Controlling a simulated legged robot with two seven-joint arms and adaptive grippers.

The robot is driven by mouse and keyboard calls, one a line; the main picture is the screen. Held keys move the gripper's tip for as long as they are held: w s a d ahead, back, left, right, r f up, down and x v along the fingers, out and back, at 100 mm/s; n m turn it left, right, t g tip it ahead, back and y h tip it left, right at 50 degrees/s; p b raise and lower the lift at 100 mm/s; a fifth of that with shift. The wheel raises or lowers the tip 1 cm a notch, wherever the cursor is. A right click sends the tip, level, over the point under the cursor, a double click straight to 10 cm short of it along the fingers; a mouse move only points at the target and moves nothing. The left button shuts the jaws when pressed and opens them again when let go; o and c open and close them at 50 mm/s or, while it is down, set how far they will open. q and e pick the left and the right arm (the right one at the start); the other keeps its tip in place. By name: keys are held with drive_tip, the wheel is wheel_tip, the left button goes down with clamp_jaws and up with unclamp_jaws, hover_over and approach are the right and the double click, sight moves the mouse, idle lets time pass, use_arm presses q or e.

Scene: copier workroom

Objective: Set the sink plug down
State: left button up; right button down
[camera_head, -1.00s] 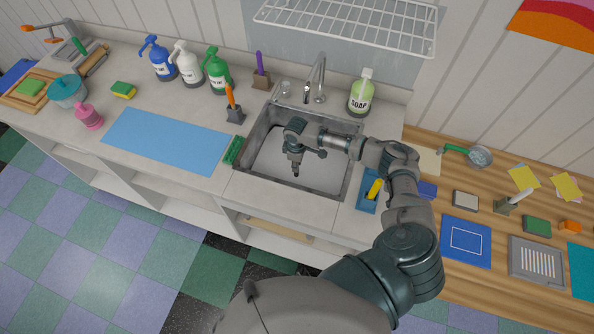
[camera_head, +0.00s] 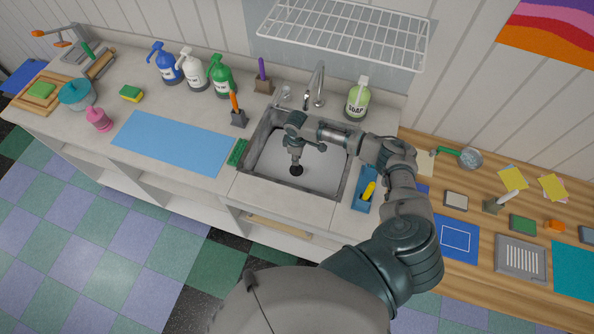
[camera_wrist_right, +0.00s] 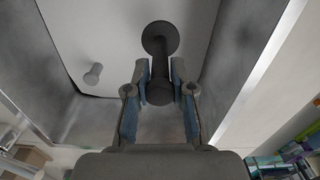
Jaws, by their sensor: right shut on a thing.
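The sink plug (camera_head: 296,171) is a dark round disc with a stem. It shows below my right gripper (camera_head: 295,155), inside the grey metal sink (camera_head: 338,176). In the right wrist view my right gripper (camera_wrist_right: 158,75) is shut on the plug's stem, with a finger on each side. The plug's disc (camera_wrist_right: 160,38) points away from the gripper, over the pale basin floor. I cannot tell whether the disc touches the floor. The drain is not clearly visible. My left gripper is not in view.
The faucet (camera_head: 318,84) rises behind the sink, with a soap bottle (camera_head: 357,101) to its right. A green scrubber (camera_head: 237,153) lies at the sink's left rim. A blue tray (camera_head: 362,190) sits at the right. A blue mat (camera_head: 172,143) covers clear counter at left.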

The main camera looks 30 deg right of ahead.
drive_tip(key=c, duration=1.7)
unclamp_jaws()
clamp_jaws()
